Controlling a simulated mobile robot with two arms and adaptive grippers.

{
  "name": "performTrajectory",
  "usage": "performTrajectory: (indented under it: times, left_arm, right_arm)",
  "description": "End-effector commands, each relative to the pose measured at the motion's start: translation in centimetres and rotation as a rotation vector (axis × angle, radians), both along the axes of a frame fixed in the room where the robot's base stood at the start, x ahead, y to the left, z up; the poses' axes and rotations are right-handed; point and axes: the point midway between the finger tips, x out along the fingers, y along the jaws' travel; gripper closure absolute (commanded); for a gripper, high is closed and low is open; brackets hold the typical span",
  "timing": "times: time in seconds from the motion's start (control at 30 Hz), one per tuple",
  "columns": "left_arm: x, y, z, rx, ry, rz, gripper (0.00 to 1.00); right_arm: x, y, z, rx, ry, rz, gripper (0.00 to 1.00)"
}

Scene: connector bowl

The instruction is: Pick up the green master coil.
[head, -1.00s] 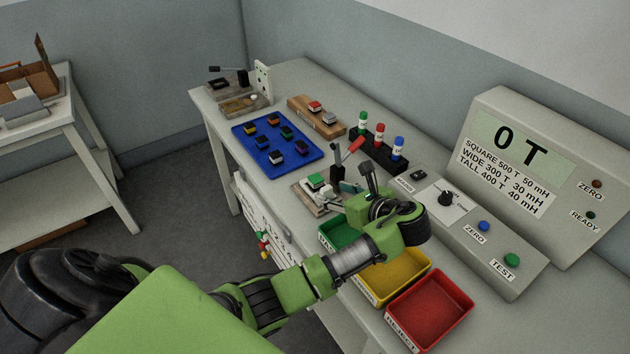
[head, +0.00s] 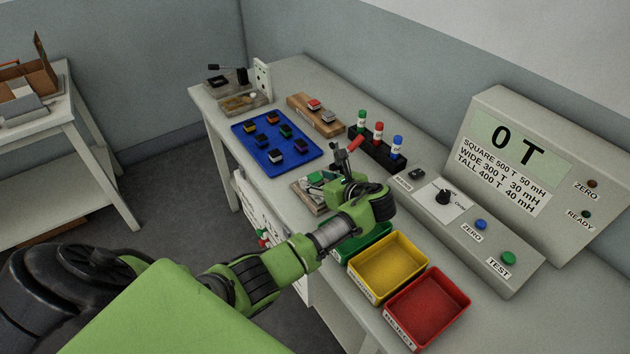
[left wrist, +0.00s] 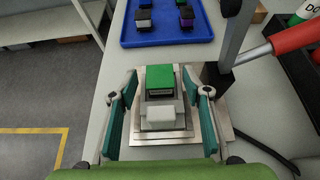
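A green-topped coil (head: 316,177) sits on the metal fixture (head: 303,196) at the middle of the bench. In the left wrist view the green coil (left wrist: 160,77) shows ahead of a pale block (left wrist: 162,118) on the stepped metal plate. My left gripper (left wrist: 162,88) is open, with one teal finger on each side of the coil and a visible gap to both. Nothing is held in it. In the head view my left wrist hides part of the fixture, and the fingers are hard to make out. My right gripper is in neither view.
A red-handled lever (left wrist: 290,38) on a dark post stands close at the fixture's right. A blue tray (head: 240,128) of several coils lies beyond. A black rack (head: 385,160) with bottles is behind. Green, yellow (head: 416,252) and red bins (head: 465,300) line the front edge.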

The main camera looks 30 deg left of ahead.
Motion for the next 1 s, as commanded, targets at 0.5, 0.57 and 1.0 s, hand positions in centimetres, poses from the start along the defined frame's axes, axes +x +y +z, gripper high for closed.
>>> performTrajectory:
  times: [0.5, 0.57, 1.0]
  left_arm:
    - [0.0, 0.0, 0.2, 0.0, 0.0, 0.0, 0.97]
    - [0.0, 0.0, 0.4, 0.001, 0.0, 0.0, 0.97]
    - [0.1, 0.0, 8.8, 0.0, -0.01, -0.001, 0.97]
  right_arm:
    - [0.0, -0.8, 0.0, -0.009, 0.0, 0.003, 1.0]
    - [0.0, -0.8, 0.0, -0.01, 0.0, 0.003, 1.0]
    - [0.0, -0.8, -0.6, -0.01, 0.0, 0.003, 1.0]
